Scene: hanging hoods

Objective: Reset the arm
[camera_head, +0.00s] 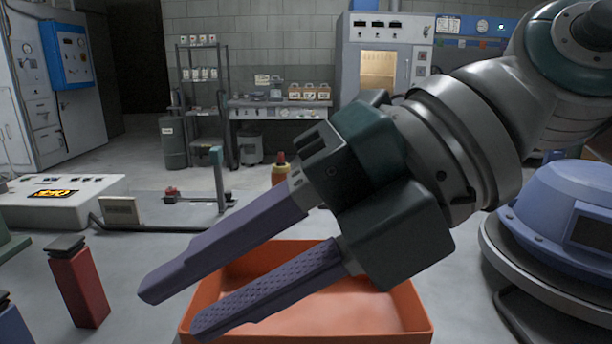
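My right arm comes in from the upper right. My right gripper (168,308) is held up close to the camera, its two purple fingers pointing down and left. The fingers are apart with nothing between them, above an orange tray (385,325) on the grey table. The gripper hides part of the tray; the part of its floor that shows looks bare. My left gripper does not show.
A red block-shaped bottle (78,285) with a dark cap stands at left. A white control box (60,203) is at the left, a blue domed machine (565,225) at the right. Shelves (200,90) stand far back.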

